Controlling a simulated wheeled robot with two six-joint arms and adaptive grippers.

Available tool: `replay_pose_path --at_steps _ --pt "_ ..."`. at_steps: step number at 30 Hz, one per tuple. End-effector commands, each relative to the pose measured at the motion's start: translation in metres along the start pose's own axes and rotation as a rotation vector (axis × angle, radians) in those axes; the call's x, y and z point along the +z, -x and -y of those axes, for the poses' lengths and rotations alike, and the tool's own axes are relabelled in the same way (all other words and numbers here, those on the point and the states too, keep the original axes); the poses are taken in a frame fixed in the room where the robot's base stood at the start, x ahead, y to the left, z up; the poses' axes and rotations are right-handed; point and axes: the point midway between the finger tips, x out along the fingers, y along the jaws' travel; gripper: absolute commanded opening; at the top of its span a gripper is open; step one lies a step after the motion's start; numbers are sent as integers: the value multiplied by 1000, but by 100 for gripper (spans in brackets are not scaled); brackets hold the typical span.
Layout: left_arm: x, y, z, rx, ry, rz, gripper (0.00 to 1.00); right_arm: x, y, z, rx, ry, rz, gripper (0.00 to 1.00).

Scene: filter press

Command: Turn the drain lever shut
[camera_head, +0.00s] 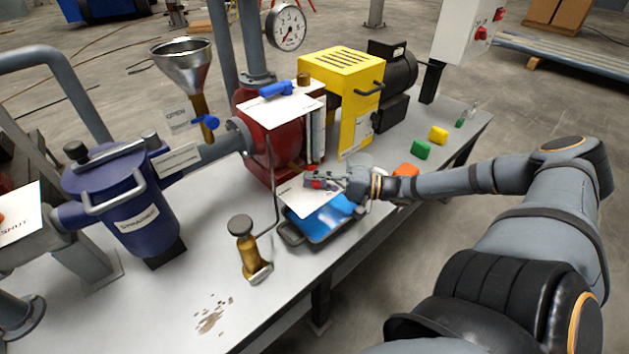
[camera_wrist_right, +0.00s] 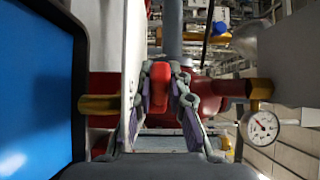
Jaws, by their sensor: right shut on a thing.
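The drain lever (camera_wrist_right: 159,88) shows in the right wrist view as a red handle between my fingers. It is small in the head view (camera_head: 321,184), at the foot of the red pump body (camera_head: 272,135). My right gripper (camera_wrist_right: 160,105) is shut on it, with a finger on each side. In the head view my right gripper (camera_head: 335,182) reaches in from the right, above the tray (camera_head: 292,235) of blue liquid. A white plate (camera_head: 303,198) beside the lever covers part of the tray. The lever's exact angle is hard to tell. My left gripper is not in view.
A brass fitting (camera_head: 250,255) on a thin pipe stands left of the tray. A blue strainer (camera_head: 130,205) and funnel (camera_head: 185,65) are further left. A yellow machine (camera_head: 345,85) is behind. Green and yellow blocks (camera_head: 438,135) lie at right. A gauge (camera_wrist_right: 262,127) is right of the gripper.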

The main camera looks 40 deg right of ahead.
Motion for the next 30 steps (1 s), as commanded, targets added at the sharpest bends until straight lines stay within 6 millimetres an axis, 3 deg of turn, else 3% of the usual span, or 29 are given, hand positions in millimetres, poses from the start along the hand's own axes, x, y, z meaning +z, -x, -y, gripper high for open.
replay_pose_path --at_steps 4,5,10,24,30 --pt "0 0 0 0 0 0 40 -2 0 1 -2 1 -5 0" --pt "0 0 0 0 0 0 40 -2 0 1 -2 1 -6 17" --pt "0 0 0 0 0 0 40 -1 0 0 0 1 -4 40" --pt "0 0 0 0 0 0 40 0 0 -2 4 -1 -5 40" --pt "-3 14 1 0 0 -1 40 1 -3 3 -3 -6 -112 40"
